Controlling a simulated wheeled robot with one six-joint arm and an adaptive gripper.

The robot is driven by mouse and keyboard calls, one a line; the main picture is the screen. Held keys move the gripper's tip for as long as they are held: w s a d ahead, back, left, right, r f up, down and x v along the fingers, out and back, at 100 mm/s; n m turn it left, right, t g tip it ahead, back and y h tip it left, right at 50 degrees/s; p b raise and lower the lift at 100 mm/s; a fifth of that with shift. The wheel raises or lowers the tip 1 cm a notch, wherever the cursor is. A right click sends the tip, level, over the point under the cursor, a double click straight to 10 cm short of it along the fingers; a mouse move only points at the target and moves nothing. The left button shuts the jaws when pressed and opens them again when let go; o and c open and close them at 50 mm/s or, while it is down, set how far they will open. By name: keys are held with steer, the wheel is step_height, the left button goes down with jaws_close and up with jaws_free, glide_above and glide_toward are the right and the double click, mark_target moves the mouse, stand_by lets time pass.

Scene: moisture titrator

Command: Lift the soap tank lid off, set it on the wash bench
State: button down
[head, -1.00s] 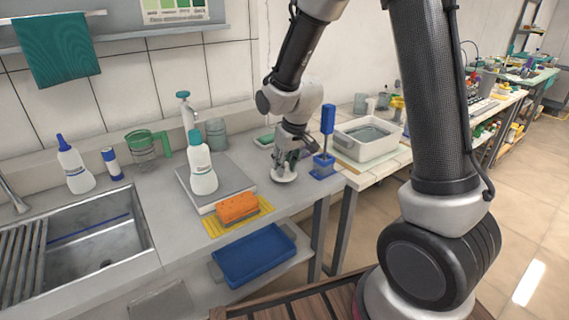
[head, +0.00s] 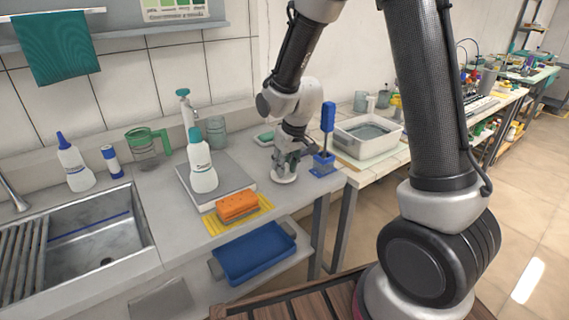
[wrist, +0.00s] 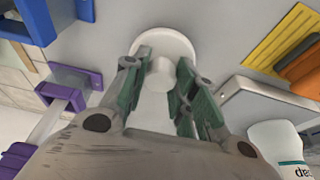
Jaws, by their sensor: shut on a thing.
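The white round lid (head: 284,177) is at the bench top, between the grey board and the blue brush holder. In the wrist view the lid (wrist: 178,42) shows as a flat disc with a small knob. My gripper (wrist: 161,82) has its green-padded fingers shut on the knob; in the head view my gripper (head: 287,162) is right above the disc. The lid looks level and very low over the wash bench (head: 157,207); I cannot tell whether it touches. I cannot pick out the open soap tank with certainty.
The blue brush holder (head: 323,165) stands close right of the lid. A grey board (head: 208,198) with a white bottle (head: 202,165) is to the left. An orange sponge (head: 238,206) lies in front on a yellow mat. A white basin (head: 370,134) is on the neighbouring table.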

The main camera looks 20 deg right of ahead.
steer(key=c, duration=1.1)
jaws_free()
steer(key=shift+o, duration=0.2)
steer(key=shift+r, duration=0.1)
steer(key=v, duration=0.7)
steer(key=shift+r, duration=0.4)
steer(key=shift+s, duration=0.15)
stand_by(0.4)
steer(key=v, duration=1.2)
steer(key=shift+d, duration=0.1)
